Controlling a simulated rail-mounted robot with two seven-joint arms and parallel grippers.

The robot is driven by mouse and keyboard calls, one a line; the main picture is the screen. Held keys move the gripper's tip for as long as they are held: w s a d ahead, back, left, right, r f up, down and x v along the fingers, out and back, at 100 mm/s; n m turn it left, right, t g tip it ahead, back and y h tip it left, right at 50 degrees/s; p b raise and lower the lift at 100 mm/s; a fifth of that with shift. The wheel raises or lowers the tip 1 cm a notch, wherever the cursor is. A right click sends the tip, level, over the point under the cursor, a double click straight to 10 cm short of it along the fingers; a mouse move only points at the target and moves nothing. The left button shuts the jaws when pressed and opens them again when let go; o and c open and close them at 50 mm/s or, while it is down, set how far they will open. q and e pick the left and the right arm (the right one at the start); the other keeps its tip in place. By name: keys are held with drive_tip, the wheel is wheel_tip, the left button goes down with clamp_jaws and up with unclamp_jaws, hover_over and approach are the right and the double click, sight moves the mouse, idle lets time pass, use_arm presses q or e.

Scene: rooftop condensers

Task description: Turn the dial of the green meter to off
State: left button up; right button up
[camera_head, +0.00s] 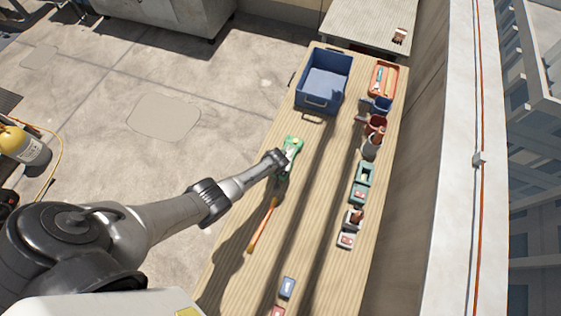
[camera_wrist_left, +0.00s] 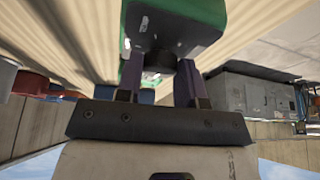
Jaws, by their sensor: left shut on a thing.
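The green meter (camera_head: 294,143) lies on the wooden bench (camera_head: 316,215), left of the middle. In the left wrist view its green body (camera_wrist_left: 195,18) and dark face fill the top. My left gripper (camera_head: 287,157) is at the meter. In the left wrist view the two fingers stand on either side of the meter's black dial (camera_wrist_left: 160,62), and the gripper is shut on it. The dial's pointer and markings are hidden. My right gripper is not in view.
A blue crate (camera_head: 301,97) and an orange tray (camera_head: 397,78) stand at the far end. Cups and small boxes, including a teal one (camera_head: 358,194), line the right side. An orange-handled tool (camera_head: 263,226) and a small blue device (camera_head: 288,288) lie nearer.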

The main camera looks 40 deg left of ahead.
use_arm(q)
drive_tip(key=n, duration=0.1)
drive_tip(key=n+y+b, duration=0.1)
drive_tip(key=n, duration=0.1)
drive_tip(key=shift+d+f+n+g, duration=0.15)
drive_tip(key=shift+n+g, duration=0.15)
drive_tip(key=shift+g, duration=0.1)
drive_tip(key=shift+w+n+g+y+b, duration=0.1)
drive_tip(key=shift+n+g+y+b, duration=0.25)
drive_tip(key=shift+n, duration=0.55)
drive_tip(key=shift+n+g+y+b, duration=0.15)
drive_tip(key=shift+n+b, duration=0.35)
drive_tip(key=shift+n, duration=0.4)
drive_tip(key=o, duration=0.9)
drive_tip(key=shift+o, duration=0.2)
drive_tip(key=shift+r, duration=0.25)
